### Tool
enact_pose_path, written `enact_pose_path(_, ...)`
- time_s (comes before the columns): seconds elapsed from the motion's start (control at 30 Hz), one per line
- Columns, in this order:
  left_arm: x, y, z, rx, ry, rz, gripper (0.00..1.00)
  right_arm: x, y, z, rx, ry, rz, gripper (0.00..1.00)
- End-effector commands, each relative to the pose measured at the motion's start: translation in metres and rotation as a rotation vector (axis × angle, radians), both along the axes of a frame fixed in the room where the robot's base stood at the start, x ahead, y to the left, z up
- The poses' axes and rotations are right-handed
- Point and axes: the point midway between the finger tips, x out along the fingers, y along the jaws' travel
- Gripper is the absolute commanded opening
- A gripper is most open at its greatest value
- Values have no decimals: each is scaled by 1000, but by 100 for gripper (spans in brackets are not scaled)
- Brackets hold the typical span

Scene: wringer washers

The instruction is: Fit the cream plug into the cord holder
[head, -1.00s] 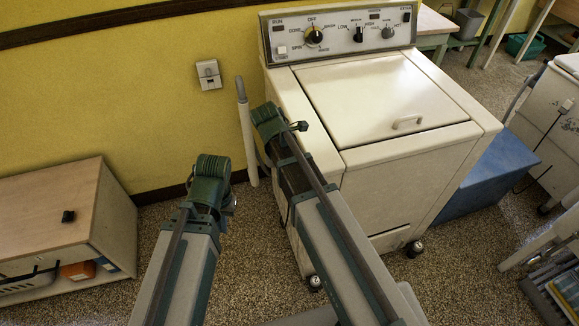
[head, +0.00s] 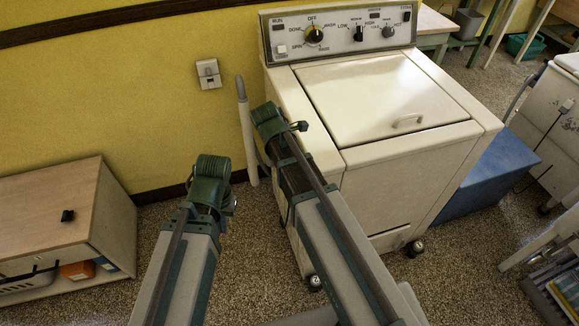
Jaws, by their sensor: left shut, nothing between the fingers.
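I cannot make out the cream plug or the cord holder for certain. A pale socket plate (head: 208,74) with a small fitting is on the yellow wall, left of the cream washer (head: 400,150). My left gripper (head: 230,204) is shut and empty, mostly hidden behind its green wrist, in front of the wall between the cabinet and the washer. My right arm reaches up along the washer's left side.
A wooden-topped cabinet (head: 50,205) with a small black item (head: 67,216) on top stands at left. A pale upright hose (head: 243,115) is by the washer. A blue box (head: 490,175) stands at the washer's right. Speckled floor is clear between cabinet and arms.

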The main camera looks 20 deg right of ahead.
Motion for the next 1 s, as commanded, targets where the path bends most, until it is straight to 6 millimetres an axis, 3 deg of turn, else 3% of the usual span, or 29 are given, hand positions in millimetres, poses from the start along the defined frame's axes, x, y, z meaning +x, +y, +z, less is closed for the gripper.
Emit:
enact_pose_path(0.43, 0, 0, -2, 0, 0, 0, 0, -2, 1, -3, 4, 3, -1, 0)
enact_pose_path(0.47, 0, 0, -2, 0, 0, 0, 0, -2, 1, -3, 4, 3, -1, 50)
enact_pose_path(0.6, 0, 0, -2, 0, 0, 0, 0, -1, 1, -2, 4, 3, -1, 75)
enact_pose_path(0.63, 0, 0, -2, 0, 0, 0, 0, -1, 1, -2, 3, 2, -1, 81)
enact_pose_path(0.87, 0, 0, -2, 0, 0, 0, 0, -1, 0, -2, 2, 2, -1, 83)
enact_pose_path(0.93, 0, 0, -2, 0, 0, 0, 0, -1, 0, -2, 2, 1, 0, 96)
enact_pose_path(1.0, 0, 0, -2, 0, 0, 0, 0, -1, 0, -2, 2, 1, 0, 100)
